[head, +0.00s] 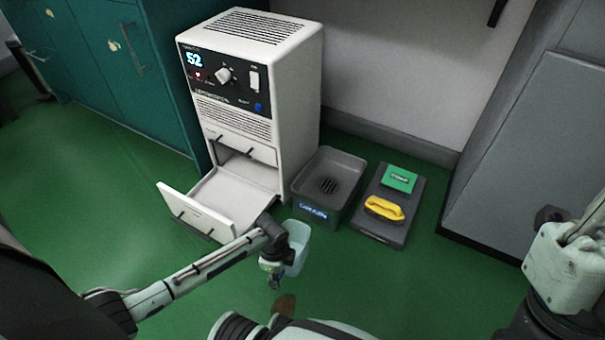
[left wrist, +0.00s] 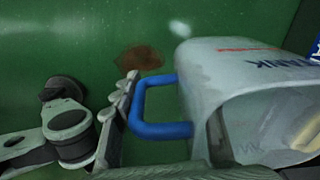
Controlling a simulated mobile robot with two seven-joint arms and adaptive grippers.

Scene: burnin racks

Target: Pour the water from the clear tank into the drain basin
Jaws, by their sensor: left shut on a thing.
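The clear tank (head: 298,247), a pale translucent container, is off the floor in front of the drain basin. My left gripper (head: 273,272) is at its left side. In the left wrist view the tank (left wrist: 235,85) looks tilted, its open mouth toward the lower right, and the gripper (left wrist: 122,105) is shut on its blue handle (left wrist: 160,130). I cannot make out the water in it. The grey drain basin (head: 351,161), with a dark slotted grate inside, stands on the floor beyond the tank, apart from it. My right gripper is not in view.
A white cabinet unit (head: 297,95) stands left of the basin with its lower drawer (head: 196,213) pulled out. A dark tray (head: 377,227) with a yellow brush (head: 384,208) and a green box (head: 399,179) lies right of the basin. A brown patch (left wrist: 138,58) marks the floor.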

